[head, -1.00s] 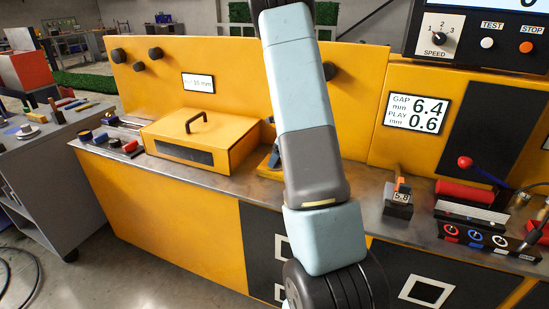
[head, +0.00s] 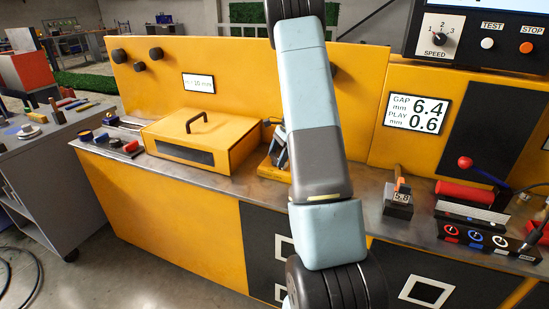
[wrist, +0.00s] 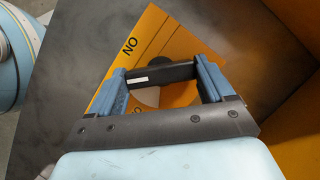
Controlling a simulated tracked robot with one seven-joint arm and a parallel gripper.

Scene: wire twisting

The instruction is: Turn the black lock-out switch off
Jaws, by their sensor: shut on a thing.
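The black lock-out switch (wrist: 178,73) shows in the wrist view as a black bar with a small white mark near its left end. It lies across a pale round disc on a yellow plate (wrist: 158,28). The word ON is printed on the plate, above and left of the bar. Another label, lower left, is mostly hidden by my gripper. My gripper (wrist: 162,76) has its two blue fingers shut on the bar, one at each end. In the head view, my arm hides most of the switch area, and the yellow mount (head: 268,168) shows just left of it.
A yellow box with a handle (head: 205,140) stands left of the mount on the bench. Right of my arm are a small block marked 5.8 (head: 398,200) and a red roller (head: 465,193). A yellow panel (head: 230,75) rises behind.

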